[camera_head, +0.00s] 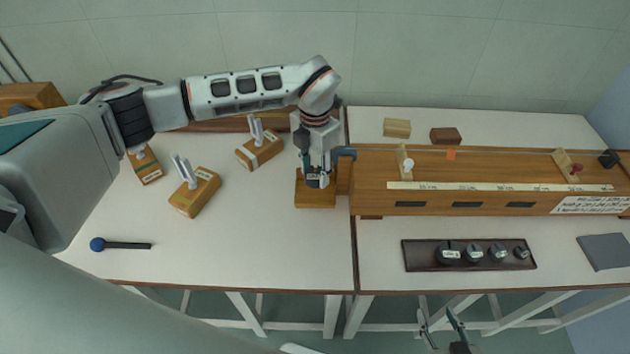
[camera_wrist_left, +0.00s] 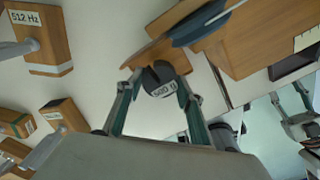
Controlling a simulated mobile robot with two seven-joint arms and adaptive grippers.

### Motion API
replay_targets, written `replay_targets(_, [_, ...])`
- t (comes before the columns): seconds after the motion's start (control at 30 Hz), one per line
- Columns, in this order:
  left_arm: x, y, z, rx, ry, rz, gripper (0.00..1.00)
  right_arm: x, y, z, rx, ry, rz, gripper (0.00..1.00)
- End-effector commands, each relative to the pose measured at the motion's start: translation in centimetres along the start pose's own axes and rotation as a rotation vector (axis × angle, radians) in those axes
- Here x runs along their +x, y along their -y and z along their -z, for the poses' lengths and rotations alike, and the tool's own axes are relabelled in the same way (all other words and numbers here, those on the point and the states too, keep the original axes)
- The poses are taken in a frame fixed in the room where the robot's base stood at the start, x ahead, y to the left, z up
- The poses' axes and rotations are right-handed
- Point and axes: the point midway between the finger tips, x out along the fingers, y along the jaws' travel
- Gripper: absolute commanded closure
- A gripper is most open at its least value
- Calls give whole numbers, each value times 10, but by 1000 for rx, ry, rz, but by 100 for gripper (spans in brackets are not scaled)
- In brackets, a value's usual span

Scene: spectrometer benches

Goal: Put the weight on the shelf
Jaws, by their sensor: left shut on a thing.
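My left gripper (camera_head: 315,172) is shut on a dark weight (camera_head: 313,181) with a pale label. It holds the weight over a small wooden platform (camera_head: 315,200) at the left end of the long wooden bench. In the left wrist view the weight (camera_wrist_left: 163,91) sits between the fingertips, with part of the wooden platform (camera_wrist_left: 150,52) behind it. I cannot tell whether the weight touches the platform. My right gripper (camera_head: 440,326) is open and empty, in front of the table's front edge.
The long wooden bench (camera_head: 380,199) carries a scale. A dark rack (camera_head: 425,264) with several weights lies in front of it. Tuning forks on wooden boxes (camera_head: 196,192) stand at left, with a blue-headed mallet (camera_head: 125,245) in front.

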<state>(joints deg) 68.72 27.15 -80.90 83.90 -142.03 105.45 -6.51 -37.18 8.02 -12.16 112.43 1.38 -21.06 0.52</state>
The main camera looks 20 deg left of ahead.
Motion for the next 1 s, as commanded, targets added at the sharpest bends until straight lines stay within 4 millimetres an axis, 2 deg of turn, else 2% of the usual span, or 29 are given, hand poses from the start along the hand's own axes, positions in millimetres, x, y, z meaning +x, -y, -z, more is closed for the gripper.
replay_targets(0.17, [11,1,0,0,-1,2,100,0,0,1,0,0,0,60])
replay_targets(0.4, [42,1,0,1,1,2,100,-1,0,1,0,0,0,60])
replay_targets(0.8, [46,0,0,0,1,0,100,0,0,-1,0,0,0,60])
replay_targets(0.83, [47,0,0,0,-1,0,56,0,0,0,0,0,0,60])
replay_targets(1.0, [46,0,0,1,-1,0,56,0,0,0,0,0,0,60])
